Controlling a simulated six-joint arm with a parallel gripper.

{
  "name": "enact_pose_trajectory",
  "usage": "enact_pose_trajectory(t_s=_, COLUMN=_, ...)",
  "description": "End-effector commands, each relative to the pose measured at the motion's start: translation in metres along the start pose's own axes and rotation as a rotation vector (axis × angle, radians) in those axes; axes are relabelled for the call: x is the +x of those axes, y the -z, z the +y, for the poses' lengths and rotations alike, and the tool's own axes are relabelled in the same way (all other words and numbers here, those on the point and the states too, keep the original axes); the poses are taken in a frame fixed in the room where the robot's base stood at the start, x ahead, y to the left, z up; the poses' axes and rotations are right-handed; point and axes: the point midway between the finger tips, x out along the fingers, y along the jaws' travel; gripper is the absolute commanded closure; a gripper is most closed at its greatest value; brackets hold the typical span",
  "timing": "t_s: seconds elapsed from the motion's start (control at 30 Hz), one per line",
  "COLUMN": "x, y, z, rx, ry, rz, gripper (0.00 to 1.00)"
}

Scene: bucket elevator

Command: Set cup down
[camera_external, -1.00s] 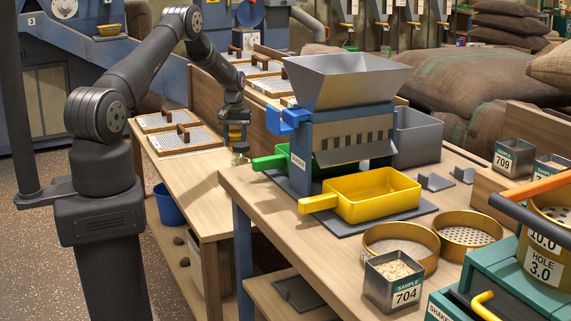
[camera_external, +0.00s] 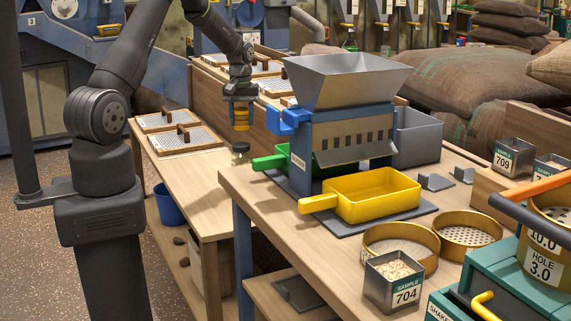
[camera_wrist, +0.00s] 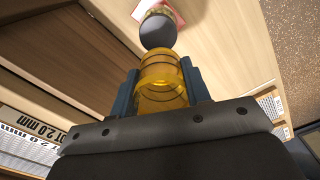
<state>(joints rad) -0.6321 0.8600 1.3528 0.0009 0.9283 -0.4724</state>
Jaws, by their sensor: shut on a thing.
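A translucent amber cup (camera_wrist: 162,82) is between the two fingers of my gripper (camera_wrist: 164,88) in the wrist view. In the external view my gripper (camera_external: 241,104) is shut on the cup (camera_external: 241,119) and holds it above the wooden side table (camera_external: 205,175). A small jar with a dark lid (camera_external: 240,153) stands on the table just below the cup, apart from it. The jar's dark lid also shows beyond the cup in the wrist view (camera_wrist: 157,33).
Screen trays with wooden handles (camera_external: 187,139) lie behind and left of the jar. The green-handled tray (camera_external: 272,161) and the hopper machine (camera_external: 345,130) stand close on the right. The front of the side table is bare.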

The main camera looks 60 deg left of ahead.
Motion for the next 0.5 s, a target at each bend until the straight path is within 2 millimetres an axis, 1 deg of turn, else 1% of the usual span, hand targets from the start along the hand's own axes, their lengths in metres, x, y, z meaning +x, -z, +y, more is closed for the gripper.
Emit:
enact_pose_trajectory(t_s=0.03, x=-0.002, y=-0.021, z=0.002, rx=-0.002, ry=0.001, rz=-0.001, gripper=0.78)
enact_pose_trajectory(t_s=0.17, x=-0.002, y=-0.070, z=0.002, rx=-0.018, ry=0.000, rz=0.000, gripper=0.78)
enact_pose_trajectory(t_s=0.2, x=-0.001, y=-0.085, z=0.001, rx=-0.022, ry=0.001, rz=0.000, gripper=0.78)
enact_pose_trajectory(t_s=0.27, x=-0.001, y=-0.108, z=-0.001, rx=-0.030, ry=0.000, rz=0.000, gripper=0.78)
enact_pose_trajectory(t_s=0.3, x=-0.001, y=-0.123, z=-0.003, rx=-0.035, ry=0.001, rz=-0.001, gripper=0.78)
enact_pose_trajectory(t_s=0.4, x=-0.001, y=-0.155, z=-0.009, rx=-0.045, ry=0.000, rz=0.001, gripper=0.78)
enact_pose_trajectory(t_s=0.5, x=0.000, y=-0.181, z=-0.016, rx=-0.055, ry=0.000, rz=0.001, gripper=0.78)
